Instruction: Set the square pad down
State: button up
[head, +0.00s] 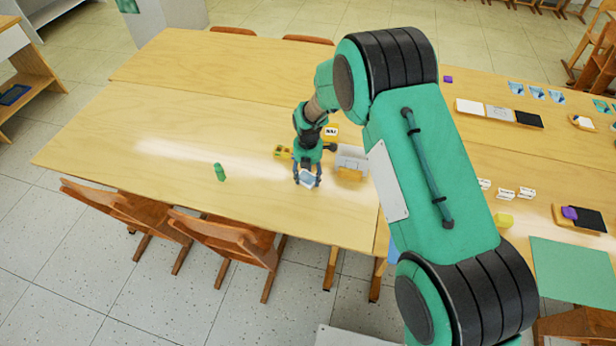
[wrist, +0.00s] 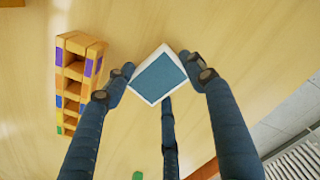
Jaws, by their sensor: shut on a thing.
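The square pad (wrist: 160,77) has a blue face and white edges. In the wrist view it sits tilted between my fingertips. My gripper (head: 307,181) is shut on it, with fingers on both sides. In the head view the pad (head: 308,177) shows pale between the fingers, over the near part of the light wooden table (head: 150,120). I cannot tell whether the pad touches the tabletop.
A wooden block stack with coloured ends (wrist: 70,85) stands left of my gripper. A grey-white box (head: 352,154) and a yellow item (head: 349,174) are close on the right. A small green object (head: 220,172) stands further left. Bare tabletop lies between. Chairs (head: 222,240) line the near edge.

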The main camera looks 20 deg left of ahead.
aim_at(308, 179)
dwell(0.3)
jog(key=o, duration=1.3)
jog(key=shift+f, duration=0.1)
notch_tip(308, 179, up, 12)
jog(key=p, duration=0.2)
jog(key=shift+r+p, duration=0.2)
jog(key=shift+p, duration=0.1)
